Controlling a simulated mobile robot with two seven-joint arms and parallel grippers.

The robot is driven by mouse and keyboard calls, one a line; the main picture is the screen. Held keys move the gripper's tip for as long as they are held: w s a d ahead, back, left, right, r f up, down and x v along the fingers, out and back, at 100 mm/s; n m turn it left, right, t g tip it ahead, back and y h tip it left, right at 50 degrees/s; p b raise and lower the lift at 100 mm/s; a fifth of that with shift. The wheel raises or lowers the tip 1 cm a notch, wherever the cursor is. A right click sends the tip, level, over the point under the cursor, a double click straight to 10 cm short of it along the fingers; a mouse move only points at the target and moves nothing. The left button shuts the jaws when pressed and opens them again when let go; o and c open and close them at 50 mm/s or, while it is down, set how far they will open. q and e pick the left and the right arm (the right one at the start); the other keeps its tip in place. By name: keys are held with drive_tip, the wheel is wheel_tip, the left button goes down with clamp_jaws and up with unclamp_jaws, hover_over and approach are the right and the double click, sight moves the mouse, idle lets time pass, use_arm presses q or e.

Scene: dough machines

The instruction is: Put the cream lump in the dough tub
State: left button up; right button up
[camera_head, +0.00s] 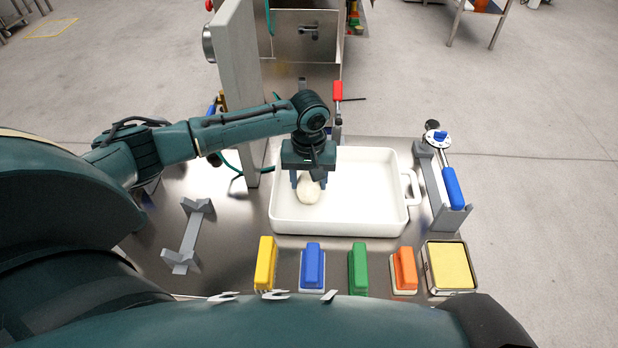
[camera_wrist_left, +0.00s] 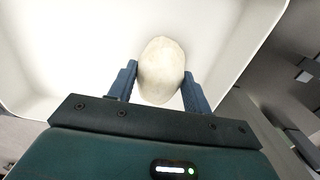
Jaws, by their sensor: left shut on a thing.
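The cream lump (camera_head: 309,190) is a pale, rounded piece between the fingers of my left gripper (camera_head: 308,181). In the left wrist view the lump (camera_wrist_left: 161,70) sits between the two blue fingers of the gripper (camera_wrist_left: 158,90), which is shut on it. The white dough tub (camera_head: 365,190) stands on the steel table, with a handle on its right side. The gripper and lump are over the left part of the tub, inside its rim as seen from the head. I cannot tell whether the lump touches the tub floor. My right gripper is not in view.
Yellow, blue, green and orange brushes (camera_head: 312,268) line the near edge, beside a box with a yellow sponge (camera_head: 450,265). A grey holder with a blue-handled tool (camera_head: 452,188) stands right of the tub. An empty grey stand (camera_head: 188,238) is at left. An upright panel (camera_head: 238,85) rises behind.

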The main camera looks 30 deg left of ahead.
sight(309, 178)
use_arm(q)
drive_tip(key=o, duration=1.1)
wheel_tip(309, 178, up, 12)
drive_tip(key=shift+r, duration=0.1)
idle(0.4)
